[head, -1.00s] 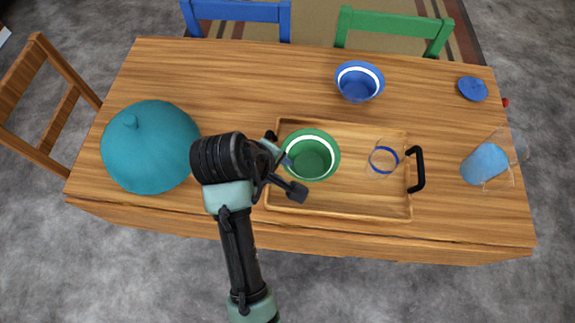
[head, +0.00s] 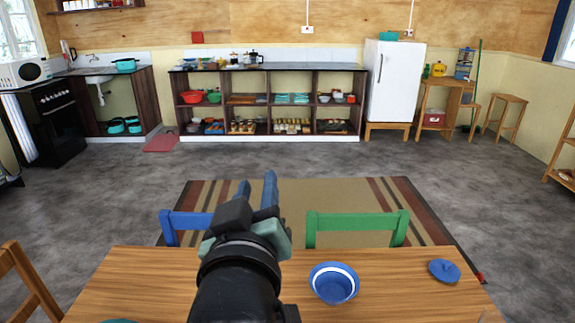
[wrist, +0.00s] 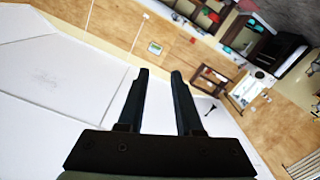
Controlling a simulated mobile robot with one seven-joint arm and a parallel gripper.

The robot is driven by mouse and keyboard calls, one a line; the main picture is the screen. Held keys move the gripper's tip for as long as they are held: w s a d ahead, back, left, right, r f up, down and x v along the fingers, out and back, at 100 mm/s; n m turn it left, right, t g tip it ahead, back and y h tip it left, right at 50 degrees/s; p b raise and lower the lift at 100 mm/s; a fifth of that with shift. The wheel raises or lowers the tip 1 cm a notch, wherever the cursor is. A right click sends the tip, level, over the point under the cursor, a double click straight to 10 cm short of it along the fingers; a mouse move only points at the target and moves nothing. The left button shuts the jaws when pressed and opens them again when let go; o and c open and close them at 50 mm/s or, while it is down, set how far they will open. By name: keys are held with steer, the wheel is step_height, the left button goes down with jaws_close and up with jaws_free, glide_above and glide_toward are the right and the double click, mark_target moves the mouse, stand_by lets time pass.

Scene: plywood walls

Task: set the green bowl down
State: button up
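My gripper (head: 257,183) is raised above the far side of the table, pointing away toward the room. In the wrist view its two dark fingers (wrist: 159,73) stand apart with nothing between them, so it is open and empty.
A blue bowl (head: 334,284) with a white band and a blue lid (head: 444,271) are on the table (head: 400,293). Blue (head: 188,224) and green (head: 357,226) chairs stand at its far edge. Shelves (head: 266,102) and a fridge (head: 393,80) line the back wall.

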steer(key=s+d+r+m+t, duration=0.2)
steer(key=s+r+t, duration=0.3)
steer(key=r, duration=0.7)
steer(key=s+d+r+m+t, duration=0.2)
steer(key=s+r+t, duration=0.3)
steer(key=r, duration=0.7)
steer(key=s, duration=0.2)
steer(key=shift+s+m, duration=0.3)
steer(key=shift+s, duration=0.05)
steer(key=shift+r, duration=0.1)
